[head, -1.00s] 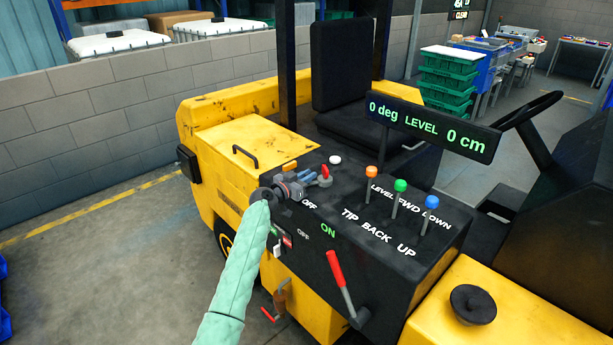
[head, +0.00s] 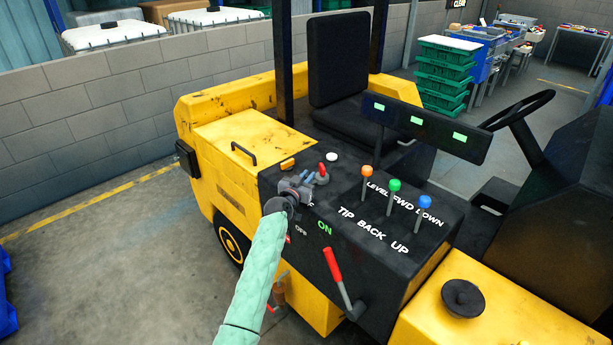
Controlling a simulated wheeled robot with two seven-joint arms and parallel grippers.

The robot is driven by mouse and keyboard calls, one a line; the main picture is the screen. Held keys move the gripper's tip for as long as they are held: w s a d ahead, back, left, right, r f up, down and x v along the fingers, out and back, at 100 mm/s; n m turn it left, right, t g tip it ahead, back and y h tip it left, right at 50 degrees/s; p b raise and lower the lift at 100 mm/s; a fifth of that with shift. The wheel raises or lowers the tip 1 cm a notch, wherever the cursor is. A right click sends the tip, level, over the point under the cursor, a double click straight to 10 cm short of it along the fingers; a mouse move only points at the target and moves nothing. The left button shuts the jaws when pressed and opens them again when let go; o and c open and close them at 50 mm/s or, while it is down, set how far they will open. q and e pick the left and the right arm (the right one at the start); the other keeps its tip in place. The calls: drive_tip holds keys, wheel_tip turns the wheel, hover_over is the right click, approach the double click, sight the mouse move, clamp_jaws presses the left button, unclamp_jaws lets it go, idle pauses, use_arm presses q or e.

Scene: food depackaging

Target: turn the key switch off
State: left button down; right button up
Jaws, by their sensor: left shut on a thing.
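My left gripper (head: 308,181) comes in from the lower left over the black control panel (head: 385,262) of a yellow forklift. It is shut at the key switch, and its jaws and wrist hide most of the switch, so I cannot make out the key's angle. A red part (head: 322,172) shows just beyond the fingertips. White OFF and green ON lettering is on the panel near the wrist. The display bar (head: 425,130) above the panel shows only short green bars. My right gripper is not in view.
Levers with orange (head: 367,170), green (head: 394,185) and blue (head: 425,201) knobs stand right of the gripper. A red-handled lever (head: 333,264) is at the panel's front. An orange button (head: 287,164) and a white button (head: 331,157) lie behind the gripper. The steering wheel (head: 517,112) is farther right.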

use_arm(q)
drive_tip(key=c, duration=1.5)
unclamp_jaws()
drive_tip(key=shift+s, duration=0.1)
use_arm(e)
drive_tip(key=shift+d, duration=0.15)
